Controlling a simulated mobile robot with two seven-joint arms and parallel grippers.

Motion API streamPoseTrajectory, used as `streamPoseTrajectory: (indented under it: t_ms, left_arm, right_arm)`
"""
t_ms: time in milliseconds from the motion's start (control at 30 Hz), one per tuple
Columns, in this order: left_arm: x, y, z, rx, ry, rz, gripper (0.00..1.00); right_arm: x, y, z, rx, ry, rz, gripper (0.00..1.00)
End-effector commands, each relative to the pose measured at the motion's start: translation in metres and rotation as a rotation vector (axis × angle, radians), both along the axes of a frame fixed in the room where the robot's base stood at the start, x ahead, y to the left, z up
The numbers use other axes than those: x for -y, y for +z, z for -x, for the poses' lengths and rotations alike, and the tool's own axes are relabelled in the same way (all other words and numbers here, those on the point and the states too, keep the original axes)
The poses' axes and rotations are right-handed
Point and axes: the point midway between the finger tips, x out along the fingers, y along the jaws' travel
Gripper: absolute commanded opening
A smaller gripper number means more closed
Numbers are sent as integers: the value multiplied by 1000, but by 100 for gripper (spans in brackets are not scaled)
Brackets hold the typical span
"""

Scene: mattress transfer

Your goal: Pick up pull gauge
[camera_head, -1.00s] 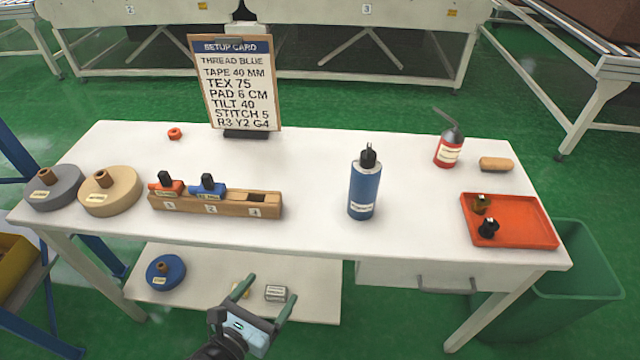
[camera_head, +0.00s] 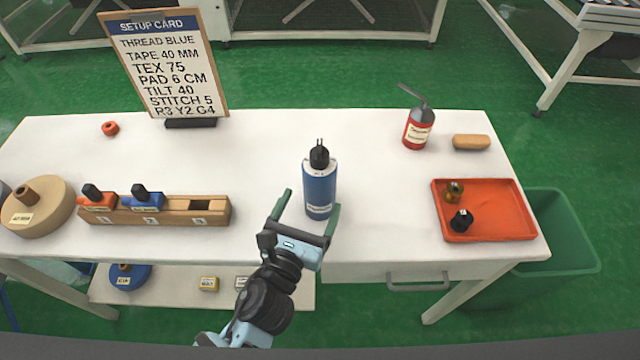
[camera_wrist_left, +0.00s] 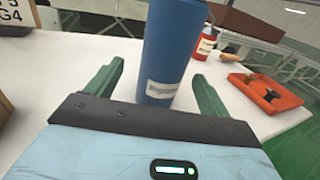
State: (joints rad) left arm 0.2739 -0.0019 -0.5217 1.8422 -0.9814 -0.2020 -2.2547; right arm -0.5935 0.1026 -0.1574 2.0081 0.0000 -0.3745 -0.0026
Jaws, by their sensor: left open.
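The pull gauge appears to be the blue cylinder (camera_head: 319,190) with a black top and small prongs, upright near the table's front middle. Its label is too small to read. In the left wrist view the blue cylinder (camera_wrist_left: 172,50) stands upright with its top cut off. My left gripper (camera_head: 312,202) is open at the cylinder's near side, with one green finger to each side of it. In the left wrist view the open fingers (camera_wrist_left: 158,72) flank the cylinder, with visible gaps. My right gripper is not in view.
A wooden block (camera_head: 170,217) with red and blue pieces stands left. An orange tray (camera_head: 500,222) with two small knobs and a red extinguisher-like bottle (camera_head: 417,133) stand right. A setup card (camera_head: 165,65) stands behind left. White table around the cylinder is clear.

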Motion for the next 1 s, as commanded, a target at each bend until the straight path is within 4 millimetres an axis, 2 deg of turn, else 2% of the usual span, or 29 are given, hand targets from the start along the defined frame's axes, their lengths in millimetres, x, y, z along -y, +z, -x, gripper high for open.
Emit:
streamPoseTrajectory:
  t_ms: [100,300,633,933,1000]
  left_arm:
    - [4,2,-11,2,0,0,81]
    - [7,1,-16,1,1,0,81]
    - [25,3,-54,1,0,0,81]
    - [26,3,-59,0,0,-1,81]
    - [26,3,-59,0,0,-1,74]
  right_arm:
    - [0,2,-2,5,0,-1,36]
    - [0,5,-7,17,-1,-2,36]
    - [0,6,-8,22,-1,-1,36]
    - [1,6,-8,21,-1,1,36]
    - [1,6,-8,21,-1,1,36]
